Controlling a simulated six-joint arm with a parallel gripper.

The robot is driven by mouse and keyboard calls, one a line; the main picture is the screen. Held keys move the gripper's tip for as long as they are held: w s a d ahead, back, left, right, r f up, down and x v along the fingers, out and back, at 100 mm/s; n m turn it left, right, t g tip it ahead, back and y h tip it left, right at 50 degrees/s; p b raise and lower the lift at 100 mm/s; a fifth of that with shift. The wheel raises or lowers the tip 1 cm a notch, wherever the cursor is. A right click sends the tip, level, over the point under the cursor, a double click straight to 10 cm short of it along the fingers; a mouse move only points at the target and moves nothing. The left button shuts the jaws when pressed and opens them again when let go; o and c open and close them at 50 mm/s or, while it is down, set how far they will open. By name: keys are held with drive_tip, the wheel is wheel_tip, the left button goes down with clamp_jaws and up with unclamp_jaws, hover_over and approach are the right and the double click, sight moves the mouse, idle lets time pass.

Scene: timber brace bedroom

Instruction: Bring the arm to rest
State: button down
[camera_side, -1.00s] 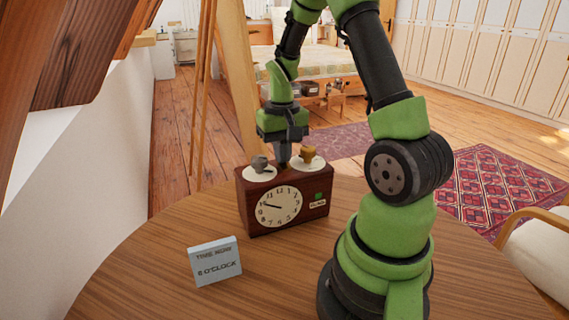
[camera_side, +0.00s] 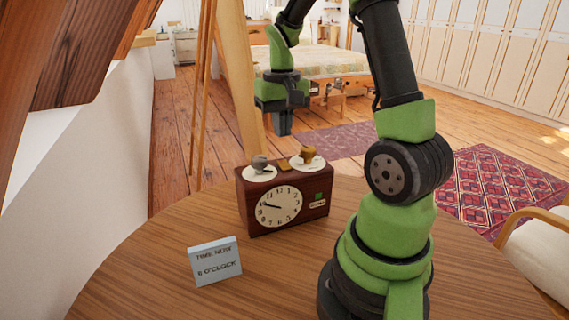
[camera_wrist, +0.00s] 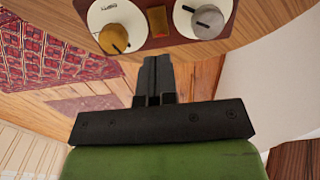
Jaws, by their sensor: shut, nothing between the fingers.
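My gripper (camera_side: 281,128) is shut and empty. It hangs in the air above and behind the clock box in the side view, clear of it. In the wrist view its closed fingers (camera_wrist: 155,75) point toward the edge of the box top. The dark wooden clock box (camera_side: 318,212) stands upright on the round table (camera_side: 150,260). Its top carries a grey knob (camera_side: 260,164) and a brass knob (camera_side: 307,154) on white dials, with a small brass-coloured plate (camera_wrist: 158,20) between them.
A light blue card (camera_side: 215,262) reading "TIME NOW" and "O'CLOCK" stands on the table at front left; its numeral is hard to read. A chair (camera_side: 540,240) is at the right. An easel-like timber frame (camera_side: 238,80) stands behind the table. Air around the gripper looks free.

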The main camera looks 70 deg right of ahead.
drive_tip(key=shift+r, duration=0.45)
drive_tip(key=shift+a+r, duration=0.25)
drive_tip(key=shift+a, duration=0.05)
drive_tip(key=s+a+r+n+t+y, duration=0.1)
drive_tip(key=s+a+r+n+t, duration=0.1)
drive_tip(key=a, duration=0.7)
drive_tip(key=s+a+r+n+t+y, duration=0.1)
drive_tip(key=s+a+r+n+t, duration=0.2)
drive_tip(key=a, duration=0.7)
drive_tip(key=s+r+t, duration=0.2)
drive_tip(key=s+r, duration=0.1)
drive_tip(key=r, duration=0.1)
drive_tip(key=shift+s+r, duration=0.2)
drive_tip(key=shift+r, duration=0.1)
drive_tip(key=shift+w, duration=0.1)
